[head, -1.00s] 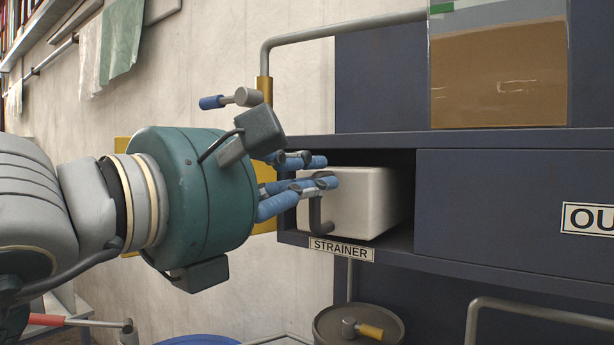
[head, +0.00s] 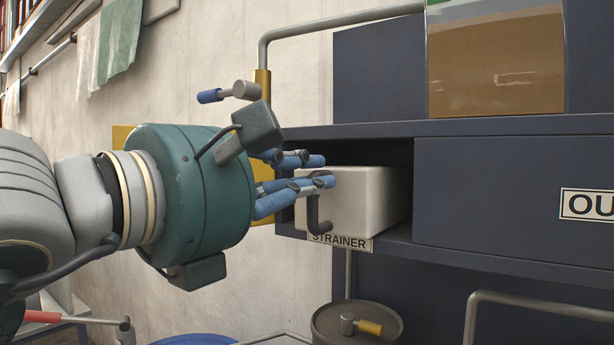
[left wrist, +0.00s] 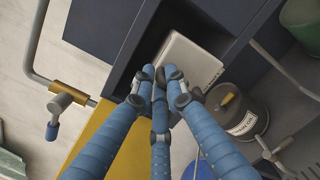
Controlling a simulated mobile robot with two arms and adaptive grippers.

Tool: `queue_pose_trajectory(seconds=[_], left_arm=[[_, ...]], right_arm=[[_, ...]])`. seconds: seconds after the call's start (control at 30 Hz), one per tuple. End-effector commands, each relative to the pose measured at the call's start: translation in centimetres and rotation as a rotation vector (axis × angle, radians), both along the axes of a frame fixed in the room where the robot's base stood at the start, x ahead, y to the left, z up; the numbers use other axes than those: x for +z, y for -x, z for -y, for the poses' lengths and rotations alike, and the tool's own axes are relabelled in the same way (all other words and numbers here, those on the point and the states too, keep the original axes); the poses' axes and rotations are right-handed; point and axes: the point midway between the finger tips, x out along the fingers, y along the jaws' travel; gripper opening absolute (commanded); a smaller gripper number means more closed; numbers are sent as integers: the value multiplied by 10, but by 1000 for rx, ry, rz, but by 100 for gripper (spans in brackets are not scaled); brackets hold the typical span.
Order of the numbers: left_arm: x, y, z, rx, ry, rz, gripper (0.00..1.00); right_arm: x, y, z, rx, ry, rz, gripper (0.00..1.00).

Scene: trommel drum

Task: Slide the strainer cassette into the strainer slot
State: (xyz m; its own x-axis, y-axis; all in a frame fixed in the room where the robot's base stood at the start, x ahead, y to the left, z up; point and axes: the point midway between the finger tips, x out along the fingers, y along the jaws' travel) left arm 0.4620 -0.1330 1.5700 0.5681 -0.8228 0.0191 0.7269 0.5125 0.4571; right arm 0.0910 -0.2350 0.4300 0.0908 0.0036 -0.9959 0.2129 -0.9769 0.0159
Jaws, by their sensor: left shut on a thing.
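The strainer cassette (head: 366,198) is a white box with a dark handle at its front. It sits inside the open slot labelled STRAINER (head: 400,229) in the dark blue cabinet, with its front end near the slot opening. My left gripper (head: 328,171), with blue fingers, is shut on the cassette at its front end. In the left wrist view the fingers (left wrist: 161,76) meet at the front of the cassette (left wrist: 188,62). The fingers hide part of the cassette's front and handle. My right gripper is not in view.
A closed panel with an "OU" label (head: 590,205) lies right of the slot. A dark round can (head: 335,320) stands below, lettered in the left wrist view (left wrist: 238,110). A grey rail (head: 340,25) runs above, and a valve handle (head: 230,93) sticks out over my gripper.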

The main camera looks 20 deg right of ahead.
Motion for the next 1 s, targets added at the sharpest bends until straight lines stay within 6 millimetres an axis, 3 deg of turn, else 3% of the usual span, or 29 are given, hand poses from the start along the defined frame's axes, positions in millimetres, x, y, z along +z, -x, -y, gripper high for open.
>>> queue_pose_trajectory(seconds=[0.13,0.17,0.27,0.67,1.0], left_arm=[[2,0,0,0,2,3,0],[2,0,0,0,3,3,16],[1,0,0,0,2,3,35],[0,5,-7,0,0,1,35],[-1,42,-63,4,1,6,35]], right_arm=[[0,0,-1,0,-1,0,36],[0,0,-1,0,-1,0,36],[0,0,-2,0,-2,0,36],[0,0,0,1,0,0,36],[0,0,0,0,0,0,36]])
